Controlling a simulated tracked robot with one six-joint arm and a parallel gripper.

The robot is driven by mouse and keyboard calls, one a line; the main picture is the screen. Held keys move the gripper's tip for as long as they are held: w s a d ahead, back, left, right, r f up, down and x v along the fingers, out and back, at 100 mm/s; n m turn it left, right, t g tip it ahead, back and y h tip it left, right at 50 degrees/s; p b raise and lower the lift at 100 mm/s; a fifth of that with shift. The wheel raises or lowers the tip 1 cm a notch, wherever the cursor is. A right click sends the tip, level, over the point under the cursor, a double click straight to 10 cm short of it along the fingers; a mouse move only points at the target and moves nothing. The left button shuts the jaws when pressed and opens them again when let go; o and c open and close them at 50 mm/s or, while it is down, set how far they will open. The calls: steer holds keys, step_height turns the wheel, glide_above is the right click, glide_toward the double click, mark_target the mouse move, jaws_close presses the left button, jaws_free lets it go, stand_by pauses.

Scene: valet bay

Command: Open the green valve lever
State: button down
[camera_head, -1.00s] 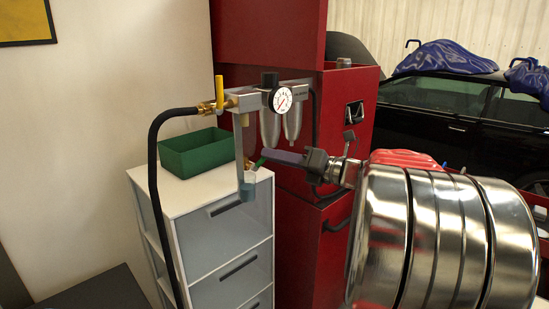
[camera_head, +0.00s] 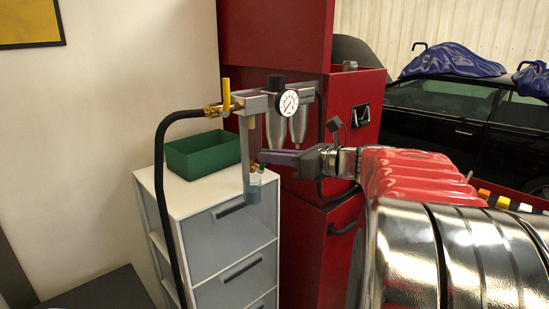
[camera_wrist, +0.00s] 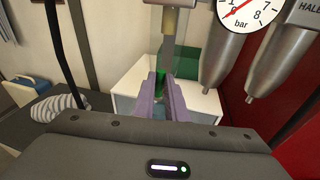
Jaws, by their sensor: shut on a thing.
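The green valve lever (camera_wrist: 160,77) is a small upright green piece between my fingertips in the wrist view. In the head view only a bit of green (camera_head: 254,165) shows beside a small brass fitting, at the lower end of the regulator unit. My gripper (camera_head: 262,156) reaches in from the right, with its purple-grey fingers pointing left at the lever. In the wrist view my gripper (camera_wrist: 159,92) has its fingers close together around the lever. The fingers hide part of the lever.
The regulator has a gauge (camera_head: 288,102), hanging bowls (camera_head: 298,127) close above my fingers, and a yellow lever (camera_head: 226,95). A black hose (camera_head: 160,190) runs down at left. A green bin (camera_head: 203,153) sits on the white drawer unit (camera_head: 170,193). A red cabinet (camera_head: 352,165) stands behind.

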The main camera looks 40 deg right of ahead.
steer(key=shift+a+n, duration=0.15)
steer(key=shift+n, duration=0.25)
steer(key=c, duration=1.8)
jaws_free()
steer(key=shift+s, duration=0.1)
steer(key=v, duration=1.3)
steer(key=shift+s, duration=0.4)
